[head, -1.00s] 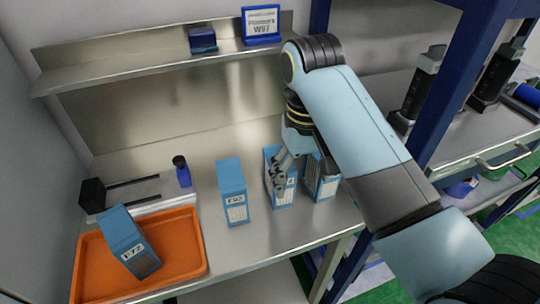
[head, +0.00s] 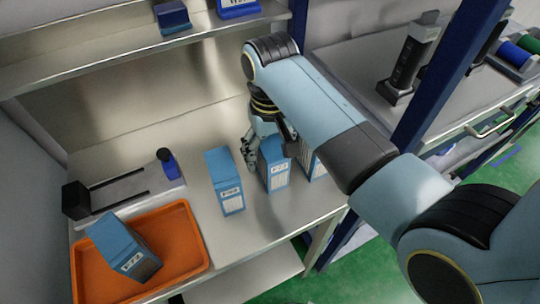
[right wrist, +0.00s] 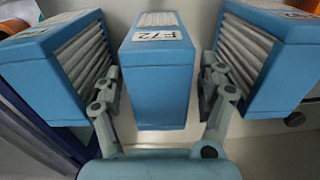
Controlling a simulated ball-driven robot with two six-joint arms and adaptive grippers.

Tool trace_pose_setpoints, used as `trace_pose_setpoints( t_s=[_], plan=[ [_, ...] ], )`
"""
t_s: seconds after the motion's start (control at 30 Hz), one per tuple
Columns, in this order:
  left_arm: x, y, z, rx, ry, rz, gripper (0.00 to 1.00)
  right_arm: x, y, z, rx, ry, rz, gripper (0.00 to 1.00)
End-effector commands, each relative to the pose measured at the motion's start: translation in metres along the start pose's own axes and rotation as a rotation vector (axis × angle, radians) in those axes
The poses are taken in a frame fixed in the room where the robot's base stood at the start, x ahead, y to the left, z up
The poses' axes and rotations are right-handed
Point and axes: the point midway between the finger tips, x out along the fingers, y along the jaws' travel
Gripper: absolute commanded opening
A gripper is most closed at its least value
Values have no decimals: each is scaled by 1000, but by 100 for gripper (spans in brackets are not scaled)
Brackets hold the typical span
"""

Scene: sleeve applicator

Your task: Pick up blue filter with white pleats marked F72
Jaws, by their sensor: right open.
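The blue filter with white pleats marked F72 (right wrist: 160,75) stands upright in the middle of the right wrist view, its label legible. It appears to be the middle standing filter in the head view (head: 275,178), where its label is hard to read. My right gripper (right wrist: 161,78) is open, with one finger on each side of this filter in the wrist view; I cannot tell whether they touch it. In the head view my right gripper (head: 251,158) is low at the filter's back left edge, partly hidden. My left gripper is not in view.
Similar blue filters stand close on both sides, left (head: 226,182) and right (head: 315,165). Another leans in an orange tray (head: 190,232) at the front left. A sleeve applicator (head: 120,193) stands behind the tray. A shelf (head: 110,50) crosses the back.

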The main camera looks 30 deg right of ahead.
Motion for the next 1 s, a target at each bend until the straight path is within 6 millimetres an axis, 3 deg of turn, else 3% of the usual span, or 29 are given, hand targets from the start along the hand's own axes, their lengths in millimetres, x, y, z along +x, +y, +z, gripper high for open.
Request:
trace_pose_setpoints(
  t_s=[0.13,0.4,0.9,1.0],
  plan=[
    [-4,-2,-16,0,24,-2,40,17,0,0,0,-1,1,75],
    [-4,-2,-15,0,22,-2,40,21,0,0,0,1,0,75],
    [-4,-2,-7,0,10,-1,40,21,0,0,0,0,0,11],
    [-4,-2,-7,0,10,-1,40,21,0,0,0,1,0,11]
  ],
)
